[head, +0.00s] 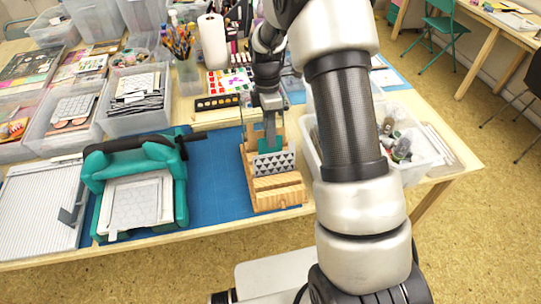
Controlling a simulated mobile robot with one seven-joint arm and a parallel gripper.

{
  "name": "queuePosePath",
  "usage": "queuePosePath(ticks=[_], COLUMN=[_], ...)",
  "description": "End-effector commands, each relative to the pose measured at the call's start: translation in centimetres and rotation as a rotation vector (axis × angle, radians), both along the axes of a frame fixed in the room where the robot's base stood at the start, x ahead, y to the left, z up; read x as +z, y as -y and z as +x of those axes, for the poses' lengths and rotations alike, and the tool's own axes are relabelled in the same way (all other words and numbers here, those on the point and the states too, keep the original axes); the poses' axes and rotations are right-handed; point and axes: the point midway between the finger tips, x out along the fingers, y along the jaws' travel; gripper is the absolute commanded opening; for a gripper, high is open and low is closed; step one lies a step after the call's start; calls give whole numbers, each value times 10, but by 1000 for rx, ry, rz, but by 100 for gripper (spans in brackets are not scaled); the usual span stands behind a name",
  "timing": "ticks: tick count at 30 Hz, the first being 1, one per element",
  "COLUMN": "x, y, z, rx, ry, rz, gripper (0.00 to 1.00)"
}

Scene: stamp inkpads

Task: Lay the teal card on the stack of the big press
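The big press (178,168) has a teal frame and a black handle, and stands on the left part of the blue mat. A stack (135,207) of pale sheets lies on its bed, the top one with a faint grey pattern. The teal card (270,146) stands upright in a slotted wooden rack (277,190), behind a card with dark triangles (275,164). My gripper (269,122) points down over the rack, right at the teal card's top. Its fingertips are small and partly blend with the card, so I cannot tell whether they hold it.
A white scoring board (38,208) lies left of the press. Clear bins of cards (137,98) stand behind it. A clear bin of bottles (400,158) is right of the rack, partly behind my arm. The blue mat (215,180) is bare between press and rack.

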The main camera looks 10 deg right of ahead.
Motion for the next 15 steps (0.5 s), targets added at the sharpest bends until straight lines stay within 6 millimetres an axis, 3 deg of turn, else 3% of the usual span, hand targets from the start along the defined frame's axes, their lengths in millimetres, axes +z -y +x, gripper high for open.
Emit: queuePosePath(ticks=[1,5,15], x=[0,0,2], y=[0,0,0], z=[0,0,0], rx=[0,0,0], ry=[0,0,0], rz=[0,0,0], gripper=[20,0,0])
